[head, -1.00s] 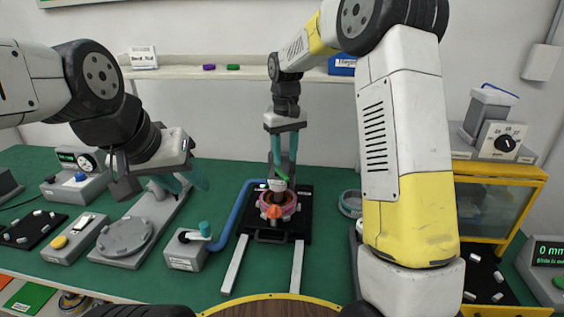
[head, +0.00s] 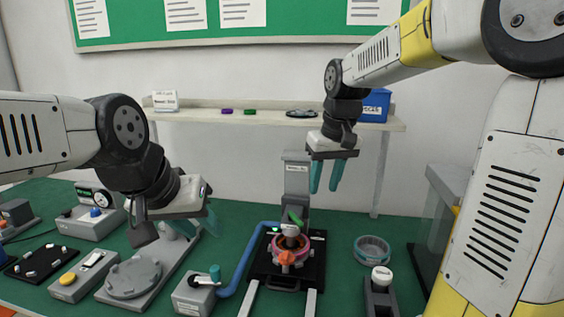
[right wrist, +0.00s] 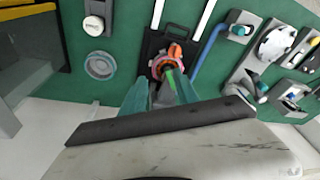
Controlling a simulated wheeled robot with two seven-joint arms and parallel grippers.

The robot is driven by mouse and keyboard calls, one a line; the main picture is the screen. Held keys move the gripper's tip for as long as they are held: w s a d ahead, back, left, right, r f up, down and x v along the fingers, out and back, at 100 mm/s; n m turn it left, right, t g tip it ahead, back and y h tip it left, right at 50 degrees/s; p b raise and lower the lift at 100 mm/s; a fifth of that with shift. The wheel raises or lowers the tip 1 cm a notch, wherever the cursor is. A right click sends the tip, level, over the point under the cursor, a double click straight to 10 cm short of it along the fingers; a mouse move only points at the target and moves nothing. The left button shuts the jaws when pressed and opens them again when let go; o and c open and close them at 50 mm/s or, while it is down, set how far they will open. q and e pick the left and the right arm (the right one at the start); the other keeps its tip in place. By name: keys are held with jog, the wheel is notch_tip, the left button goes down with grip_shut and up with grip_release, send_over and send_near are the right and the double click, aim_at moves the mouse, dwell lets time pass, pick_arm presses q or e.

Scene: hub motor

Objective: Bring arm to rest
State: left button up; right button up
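My right gripper (head: 329,176) hangs in the air above and behind the hub motor, with its teal fingers apart and nothing between them. In the right wrist view its fingers (right wrist: 160,95) are spread, with the motor showing beyond them. My left gripper (head: 198,224) is over the grey round-plate device at the left; its teal fingers look apart and empty, partly hidden by its own wrist. The hub motor (head: 291,250), with a pink-red ring and orange and green parts, sits on a black fixture (head: 262,268), clear of both grippers.
A blue tube (head: 235,262) runs from a grey crank box (head: 194,294) to the fixture. A round teal-rimmed dish (head: 372,250) lies to the right. A wall shelf (head: 270,117) with a blue bin (head: 376,105) is behind. Grey devices fill the left table.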

jog(key=s+d+m+t+y, duration=0.1)
jog(key=s+d+m+t, duration=0.1)
jog(key=s, duration=1.5)
jog(key=shift+s+d+f+m+t, duration=0.15)
jog(key=shift+s+d+m+t, duration=0.2)
jog(key=shift+d+t, duration=0.55)
jog(key=shift+w, duration=0.1)
